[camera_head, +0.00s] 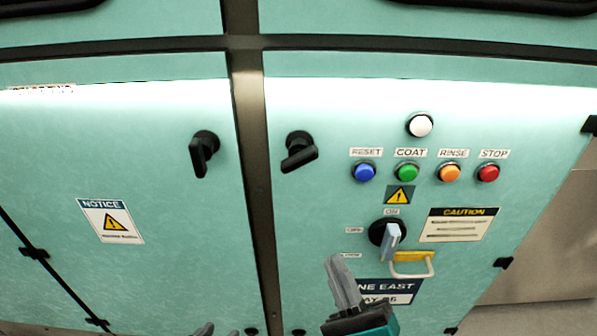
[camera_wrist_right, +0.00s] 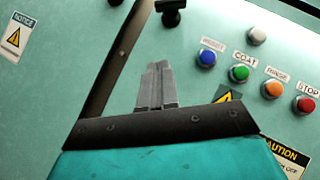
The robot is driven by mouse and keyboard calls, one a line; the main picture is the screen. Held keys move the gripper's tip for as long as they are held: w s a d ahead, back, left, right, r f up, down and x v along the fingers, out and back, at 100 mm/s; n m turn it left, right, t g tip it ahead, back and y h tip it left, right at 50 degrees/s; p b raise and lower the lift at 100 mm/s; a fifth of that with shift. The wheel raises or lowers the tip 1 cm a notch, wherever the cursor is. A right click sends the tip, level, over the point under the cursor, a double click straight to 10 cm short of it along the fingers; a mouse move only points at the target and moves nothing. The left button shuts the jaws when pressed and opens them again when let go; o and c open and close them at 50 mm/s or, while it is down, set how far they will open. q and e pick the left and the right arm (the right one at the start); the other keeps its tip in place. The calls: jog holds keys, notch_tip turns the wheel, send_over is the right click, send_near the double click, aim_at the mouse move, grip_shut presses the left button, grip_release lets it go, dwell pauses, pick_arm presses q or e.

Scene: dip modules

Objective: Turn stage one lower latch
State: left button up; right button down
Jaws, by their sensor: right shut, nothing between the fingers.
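Two black latch handles sit on the teal cabinet doors on either side of the dark centre post: the left-door latch (camera_head: 204,154) hangs nearly downward, and the right-door latch (camera_head: 299,152) is tilted. Small dark parts (camera_head: 250,331) show at the bottom edge by the post, mostly cut off. No stage label is readable, so I cannot tell which is the stage one lower latch. My right gripper (camera_head: 336,262) is shut and empty, in front of the right door below its latch. It also shows in the right wrist view (camera_wrist_right: 156,68). Grey tips of my left gripper (camera_head: 205,329) just enter at the bottom.
The right door carries blue (camera_head: 364,172), green (camera_head: 408,172), orange (camera_head: 449,173) and red (camera_head: 488,173) buttons and a white one (camera_head: 420,126). A rotary switch (camera_head: 389,236) and a yellow padlock (camera_head: 408,257) are close to my right gripper. The left door is mostly clear.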

jog(key=w+a+r+p, duration=0.1)
jog(key=w+a+r, duration=0.5)
jog(key=r, duration=0.3)
jog(key=shift+w+r+p, duration=0.2)
jog(key=shift+r+p, duration=0.05)
jog(key=shift+p, duration=0.05)
